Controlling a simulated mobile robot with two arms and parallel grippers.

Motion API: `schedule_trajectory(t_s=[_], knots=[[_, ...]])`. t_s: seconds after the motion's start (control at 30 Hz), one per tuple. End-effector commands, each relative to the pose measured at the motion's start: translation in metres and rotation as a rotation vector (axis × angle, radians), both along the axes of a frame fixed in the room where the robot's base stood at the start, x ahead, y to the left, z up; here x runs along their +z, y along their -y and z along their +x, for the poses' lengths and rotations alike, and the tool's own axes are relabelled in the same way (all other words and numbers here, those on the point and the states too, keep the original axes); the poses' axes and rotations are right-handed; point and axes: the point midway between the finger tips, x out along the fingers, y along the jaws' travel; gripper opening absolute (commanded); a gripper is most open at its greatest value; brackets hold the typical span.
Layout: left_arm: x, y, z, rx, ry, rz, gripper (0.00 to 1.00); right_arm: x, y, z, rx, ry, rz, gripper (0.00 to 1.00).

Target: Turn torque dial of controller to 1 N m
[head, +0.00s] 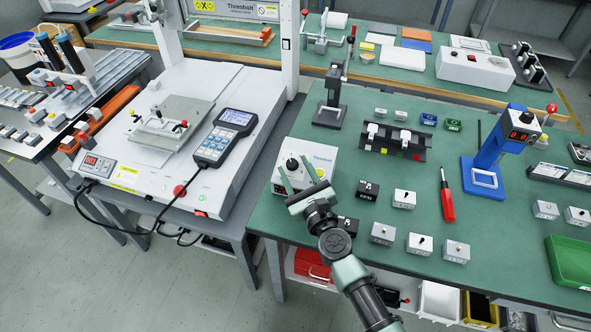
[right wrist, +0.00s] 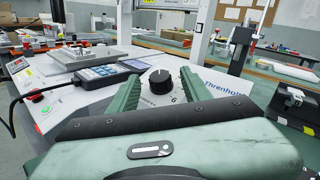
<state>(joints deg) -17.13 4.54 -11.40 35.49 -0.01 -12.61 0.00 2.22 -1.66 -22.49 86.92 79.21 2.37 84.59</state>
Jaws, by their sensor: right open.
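The controller is a white box (head: 318,156) with a black torque dial (head: 292,163), at the left edge of the green table. In the right wrist view the black dial (right wrist: 160,80) has a white pointer mark at its top and a printed scale around it, with a "6" readable at lower right. My right gripper (head: 297,172) is open and empty, its two green fingers pointing at the controller. In the right wrist view the dial shows between the fingers (right wrist: 160,90); I cannot tell whether they touch it. My left gripper is out of view.
A grey machine with a handheld keypad (head: 225,138) stands left of the controller. A black clamp stand (head: 330,105) is behind it. Small switch boxes (head: 404,199), a red screwdriver (head: 446,195) and a blue stand (head: 485,175) are to the right.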

Motion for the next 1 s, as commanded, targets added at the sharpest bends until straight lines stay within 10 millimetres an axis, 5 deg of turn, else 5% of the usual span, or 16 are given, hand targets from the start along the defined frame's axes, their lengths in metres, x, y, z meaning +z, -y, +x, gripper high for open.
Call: schedule_trajectory(t_s=[0.13,0.3,0.67,1.0], knots=[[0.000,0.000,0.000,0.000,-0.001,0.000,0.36,0.000,0.000,0.000,0.000,0.000,0.000,0.46],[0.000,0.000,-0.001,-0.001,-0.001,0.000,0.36,0.000,0.000,0.000,0.000,0.000,0.000,0.00],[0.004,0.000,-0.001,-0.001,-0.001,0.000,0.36,0.002,0.001,0.000,0.036,-0.004,-0.017,0.00],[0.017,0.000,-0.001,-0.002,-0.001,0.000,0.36,0.004,0.008,0.004,0.241,-0.032,-0.110,0.00]])
